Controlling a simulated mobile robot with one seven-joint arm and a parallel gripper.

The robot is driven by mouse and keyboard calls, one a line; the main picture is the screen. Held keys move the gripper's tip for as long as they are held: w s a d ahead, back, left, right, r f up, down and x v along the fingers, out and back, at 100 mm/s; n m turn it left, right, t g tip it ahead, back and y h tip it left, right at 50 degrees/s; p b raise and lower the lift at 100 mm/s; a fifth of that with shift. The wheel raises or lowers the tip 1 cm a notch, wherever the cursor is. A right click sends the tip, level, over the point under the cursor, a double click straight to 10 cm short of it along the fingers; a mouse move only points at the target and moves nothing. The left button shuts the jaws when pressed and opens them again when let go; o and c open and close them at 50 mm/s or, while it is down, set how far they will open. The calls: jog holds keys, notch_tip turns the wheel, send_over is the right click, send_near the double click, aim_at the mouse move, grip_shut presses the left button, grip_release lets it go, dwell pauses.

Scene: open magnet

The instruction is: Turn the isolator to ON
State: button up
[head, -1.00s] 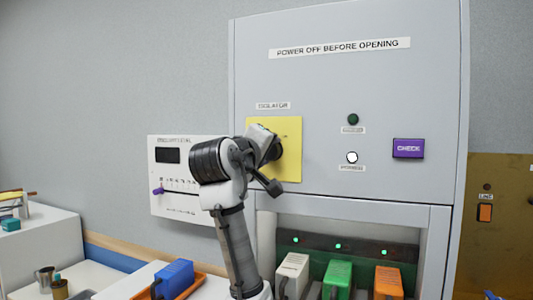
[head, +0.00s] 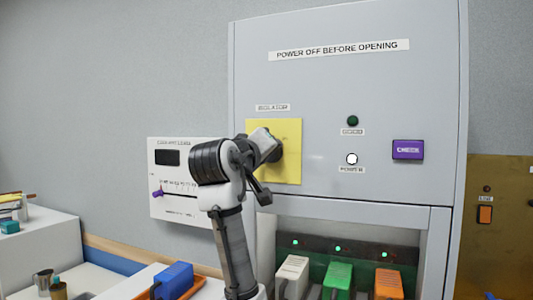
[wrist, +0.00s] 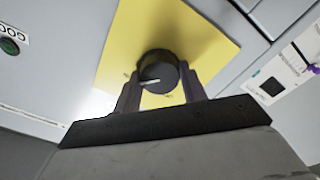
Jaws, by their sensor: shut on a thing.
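The isolator is a round black knob (wrist: 158,72) with a white pointer line, on a yellow plate (head: 291,150) below the ISOLATOR label (head: 272,107). In the wrist view my gripper (wrist: 160,88) has one finger on each side of the knob and is shut on it. In the head view my arm's end covers the knob and the left part of the plate. The plate's small markings are too blurred to read, so I cannot tell which position the pointer is at.
Right of the plate are a dark green GOOD lamp (head: 352,121), a white lit POWER lamp (head: 352,159) and a purple CHECK button (head: 408,149). A panel with a purple slider (head: 158,193) is at left. Below, grey, green and orange modules (head: 388,282) stand in an open bay.

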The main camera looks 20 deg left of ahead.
jog(key=o, duration=1)
jog(key=shift+c, duration=0.2)
jog(key=s+b, duration=0.5)
jog(key=s, duration=0.8)
jog(key=shift+s+a, duration=0.2)
jog(key=shift+s, duration=0.2)
